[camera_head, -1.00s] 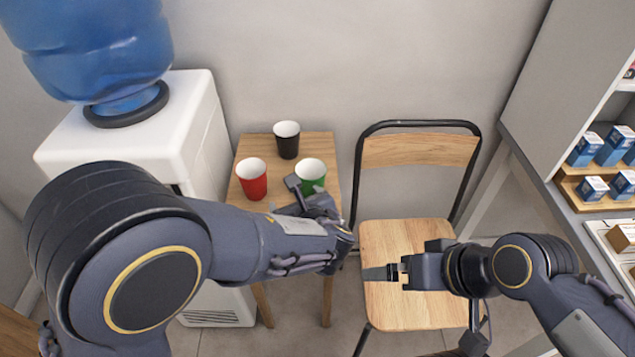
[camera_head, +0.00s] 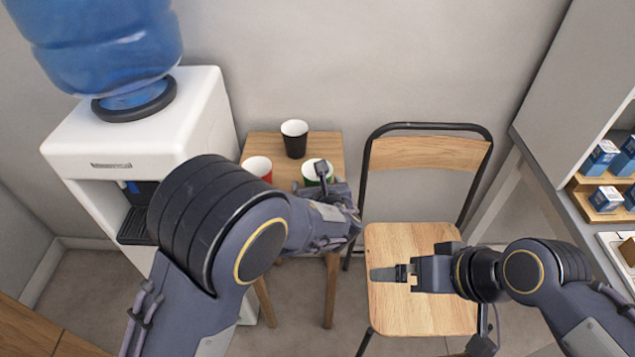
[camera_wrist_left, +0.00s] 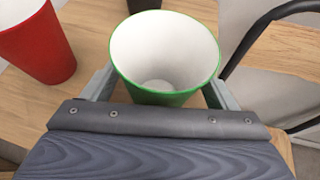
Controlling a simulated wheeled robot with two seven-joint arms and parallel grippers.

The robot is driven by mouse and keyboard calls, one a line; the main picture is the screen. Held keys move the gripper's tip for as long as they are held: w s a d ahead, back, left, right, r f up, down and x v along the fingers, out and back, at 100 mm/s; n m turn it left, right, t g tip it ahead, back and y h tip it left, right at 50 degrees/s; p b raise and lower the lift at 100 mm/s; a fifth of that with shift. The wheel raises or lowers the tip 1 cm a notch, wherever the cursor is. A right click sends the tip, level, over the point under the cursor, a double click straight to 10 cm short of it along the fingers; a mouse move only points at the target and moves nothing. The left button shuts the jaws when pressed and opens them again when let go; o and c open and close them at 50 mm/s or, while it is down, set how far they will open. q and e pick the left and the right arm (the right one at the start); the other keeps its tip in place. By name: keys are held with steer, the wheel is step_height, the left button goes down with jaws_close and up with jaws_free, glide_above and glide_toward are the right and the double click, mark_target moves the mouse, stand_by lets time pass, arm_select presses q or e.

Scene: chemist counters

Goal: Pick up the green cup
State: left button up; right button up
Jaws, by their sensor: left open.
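The green cup (camera_head: 313,168), white inside, stands upright on a small wooden table (camera_head: 262,145), partly hidden behind my left gripper (camera_head: 322,184) in the head view. In the left wrist view the green cup (camera_wrist_left: 165,97) sits between the two open fingers, one at each side. I cannot tell whether they touch it. A red cup (camera_head: 258,167) stands to its left and a black cup (camera_head: 294,140) behind it. The red cup (camera_wrist_left: 38,45) also shows in the wrist view. My right gripper (camera_head: 388,273) is above the chair seat, seen edge-on, holding nothing visible.
A white water dispenser (camera_head: 190,110) with a blue bottle stands left of the table. A wooden chair (camera_head: 420,235) with a black frame is close on the right. Shelves with blue boxes (camera_head: 600,157) are at the far right. The wall is behind the table.

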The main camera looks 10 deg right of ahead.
arm_select(q)
steer(key=c, duration=1)
steer(key=shift+c, duration=0.2)
